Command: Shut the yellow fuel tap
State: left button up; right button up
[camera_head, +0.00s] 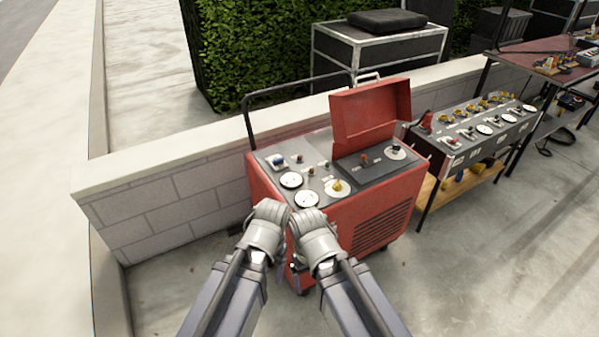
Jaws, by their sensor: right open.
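A small yellow tap (337,186) sits on a pale round plate near the front of the dark top panel of a red wheeled machine (372,208). It is the only yellow control I see on this machine. Its handle is too small to tell which way it is turned. My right gripper (303,218) is open at the machine's front edge, below and left of the yellow tap and apart from it. My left gripper (270,208) is close beside it, further left. Its fingers point away from me, and I cannot tell whether they are open.
White dials (306,198), a blue knob (278,159) and a dark knob (394,148) share the panel. A raised red lid (371,113) and a black handle bar (287,88) stand behind. A bench (486,130) with several yellow knobs stands right. A low wall (170,192) runs behind.

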aim_at(336, 187)
jog(key=i+l+u, duration=0.15)
jog(key=i+l, duration=0.15)
jog(key=i, duration=0.2)
jog(key=i+l+u, duration=0.15)
jog(key=i+l, duration=0.15)
jog(key=i, duration=0.15)
